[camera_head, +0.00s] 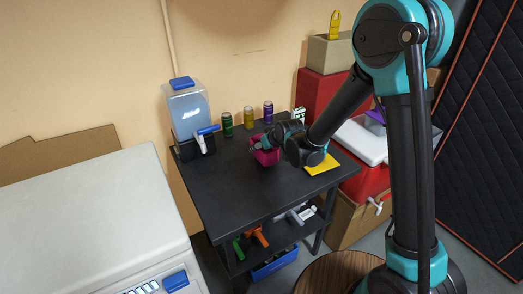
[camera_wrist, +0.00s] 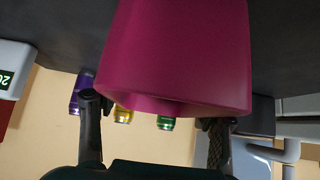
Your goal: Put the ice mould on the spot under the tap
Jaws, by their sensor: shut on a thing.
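The ice mould (camera_head: 267,157) looks like a magenta cup, at or just above the black table top; I cannot tell if it touches. It fills the upper middle of the wrist view (camera_wrist: 178,55). My gripper (camera_head: 262,146) is shut on it, with one finger on each side in the wrist view (camera_wrist: 153,120). The tap (camera_head: 203,138), white with a blue handle, juts from the clear water container (camera_head: 189,108) at the table's left back. The mould is to the right of the tap and apart from it. The spot under the tap looks clear.
Green (camera_head: 227,125), yellow (camera_head: 248,118) and purple (camera_head: 268,112) cans stand along the table's back edge. A yellow sheet (camera_head: 322,165) lies at the right of the black table (camera_head: 235,190). A white chest (camera_head: 95,225) stands at left. The table between mould and tap is open.

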